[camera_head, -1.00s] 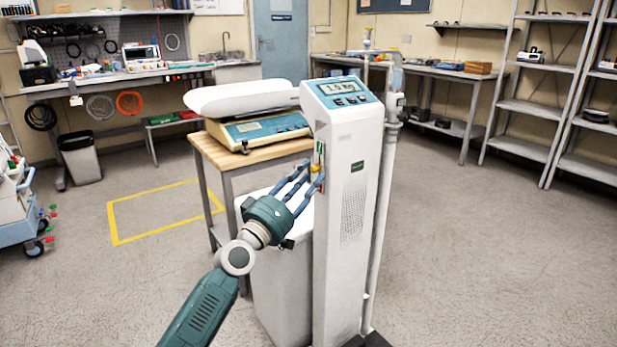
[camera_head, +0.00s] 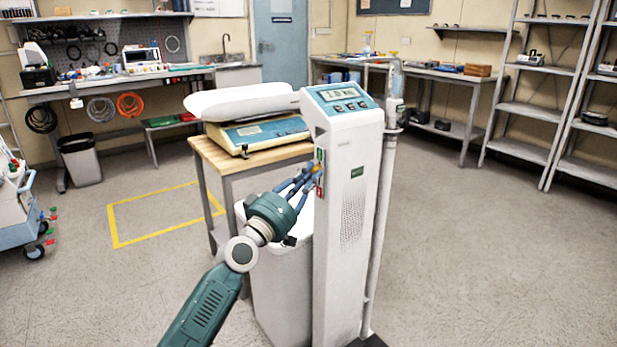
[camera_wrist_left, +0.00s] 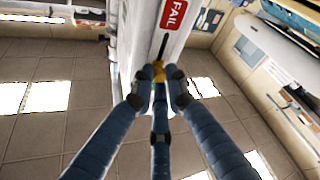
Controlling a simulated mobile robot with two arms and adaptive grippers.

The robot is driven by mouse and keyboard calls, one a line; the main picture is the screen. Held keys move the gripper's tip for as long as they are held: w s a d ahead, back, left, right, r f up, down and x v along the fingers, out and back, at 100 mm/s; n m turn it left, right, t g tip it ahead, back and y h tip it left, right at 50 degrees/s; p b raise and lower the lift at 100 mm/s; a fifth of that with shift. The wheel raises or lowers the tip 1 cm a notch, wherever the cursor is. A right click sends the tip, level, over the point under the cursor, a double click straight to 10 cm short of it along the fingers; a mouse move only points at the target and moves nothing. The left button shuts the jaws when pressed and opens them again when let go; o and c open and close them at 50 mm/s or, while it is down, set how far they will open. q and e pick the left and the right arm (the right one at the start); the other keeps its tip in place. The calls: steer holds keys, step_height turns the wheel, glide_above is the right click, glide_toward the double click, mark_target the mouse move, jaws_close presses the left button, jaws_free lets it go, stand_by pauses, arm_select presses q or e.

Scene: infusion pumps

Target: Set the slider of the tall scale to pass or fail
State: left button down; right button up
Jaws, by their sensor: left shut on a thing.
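The tall scale (camera_head: 352,215) is a white column with a tilted blue display head. On its left side is a narrow panel with a green mark (camera_head: 319,154) at the top and a red mark (camera_head: 320,191) at the bottom. My left gripper (camera_head: 314,169) is shut on the small yellow slider (camera_wrist_left: 158,72), between these marks. In the left wrist view, the red FAIL label (camera_wrist_left: 174,14) is in sight, with a stretch of dark slot (camera_wrist_left: 163,47) between it and the slider. The fingers (camera_wrist_left: 158,95) partly cover the slider and hide the other end of the slot.
A bench scale with a white tray (camera_head: 243,101) stands on a wooden table (camera_head: 203,151) just behind my left gripper. A white bin (camera_head: 275,285) stands below my gripper, beside the column. A grey pole (camera_head: 377,230) runs along the column's right. Floor is free on both sides.

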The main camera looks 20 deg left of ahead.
arm_select(q)
step_height(320, 180, up, 2)
steer(key=shift+r+p, duration=0.1)
steer(key=shift+p, duration=0.25)
steer(key=shift+a+r, duration=0.1)
arm_select(e)
steer(key=shift+w+f, duration=0.1)
steer(key=shift+f, duration=0.5)
arm_select(q)
steer(key=c, duration=1.7)
jaws_free()
steer(key=shift+s, duration=0.1)
steer(key=v, duration=1.2)
